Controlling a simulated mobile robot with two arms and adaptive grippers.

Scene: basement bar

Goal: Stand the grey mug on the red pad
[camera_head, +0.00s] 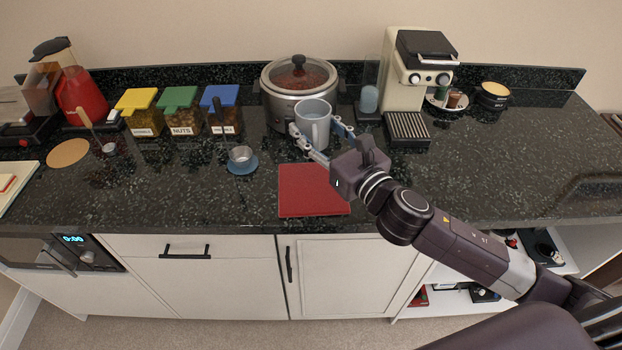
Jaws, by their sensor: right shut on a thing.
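The grey mug (314,112) is upright in the head view, just in front of the slow cooker and behind the red pad. My right gripper (322,138) is shut on the mug, with a finger on each side of it. The mug's handle faces toward me. I cannot tell for sure whether its base touches the counter. The red pad (313,196) lies flat and bare near the counter's front edge, below the mug in the picture. My left gripper is not in view.
A slow cooker (299,88) stands behind the mug. A coffee machine (413,75) is to the right. A small metal cup (240,155) on a blue coaster (243,168) sits left of the pad. Lidded containers (181,112) stand at back left. The counter's right part (500,165) is clear.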

